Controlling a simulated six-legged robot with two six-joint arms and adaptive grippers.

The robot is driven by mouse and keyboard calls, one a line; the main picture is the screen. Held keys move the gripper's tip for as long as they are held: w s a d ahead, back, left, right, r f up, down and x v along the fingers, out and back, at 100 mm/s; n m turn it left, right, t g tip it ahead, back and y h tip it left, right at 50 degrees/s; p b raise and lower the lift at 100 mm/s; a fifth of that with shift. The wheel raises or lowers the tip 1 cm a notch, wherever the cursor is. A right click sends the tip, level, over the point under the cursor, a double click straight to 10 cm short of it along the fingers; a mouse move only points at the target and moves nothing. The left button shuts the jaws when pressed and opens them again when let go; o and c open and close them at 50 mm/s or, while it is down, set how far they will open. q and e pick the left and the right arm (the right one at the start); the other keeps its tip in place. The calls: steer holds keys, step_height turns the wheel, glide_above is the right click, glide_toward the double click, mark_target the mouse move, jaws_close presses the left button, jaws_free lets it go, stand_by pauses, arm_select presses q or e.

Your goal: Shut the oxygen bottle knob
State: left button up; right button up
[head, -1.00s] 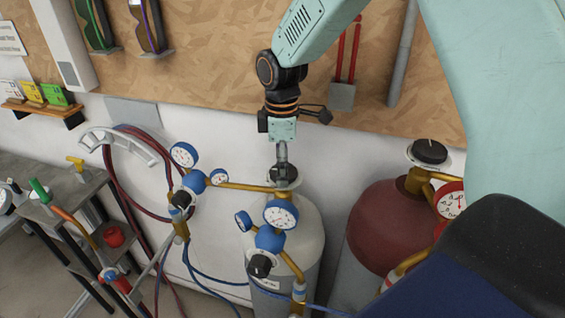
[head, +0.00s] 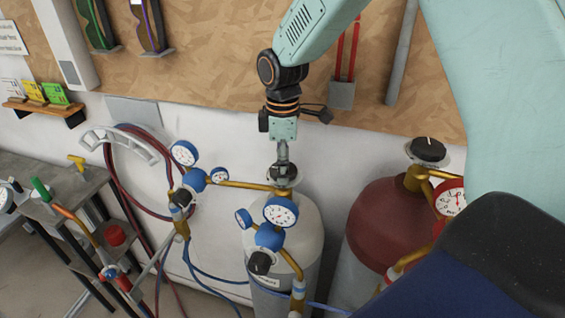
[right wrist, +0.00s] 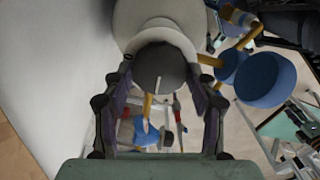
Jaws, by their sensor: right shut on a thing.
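The pale grey bottle with blue gauges (head: 310,230) stands against the wall in the middle of the head view. Its dark round top knob (head: 284,180) is under my right gripper (head: 283,163), which comes down from above. In the right wrist view the knob (right wrist: 160,68) shows a pale line on its face. The fingers of my right gripper (right wrist: 162,82) lie on both sides of it, shut on it. In the head view the gripper partly covers the knob. My left gripper is not in view.
A dark red bottle (head: 388,225) with its own black knob (head: 428,150) stands to the right. Blue-rimmed gauges (head: 280,212) and brass pipes sit in front of the grey bottle. Hoses hang on the wall (head: 110,150) at left, above a grey tool cart (head: 75,195).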

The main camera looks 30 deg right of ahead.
steer(key=shift+w+r, duration=0.1)
steer(key=shift+r, duration=0.05)
steer(key=m, duration=0.4)
steer(key=shift+w+m, duration=0.1)
steer(key=shift+m, duration=0.3)
steer(key=m, duration=0.5)
steer(key=shift+d+r, duration=0.1)
steer(key=shift+d, duration=0.05)
steer(key=m, duration=0.5)
steer(key=shift+w, duration=0.1)
steer(key=m, duration=0.4)
steer(key=shift+m, duration=0.3)
steer(key=o, duration=0.8)
steer(key=shift+c, duration=0.2)
steer(key=o, duration=0.4)
steer(key=shift+s, duration=0.25)
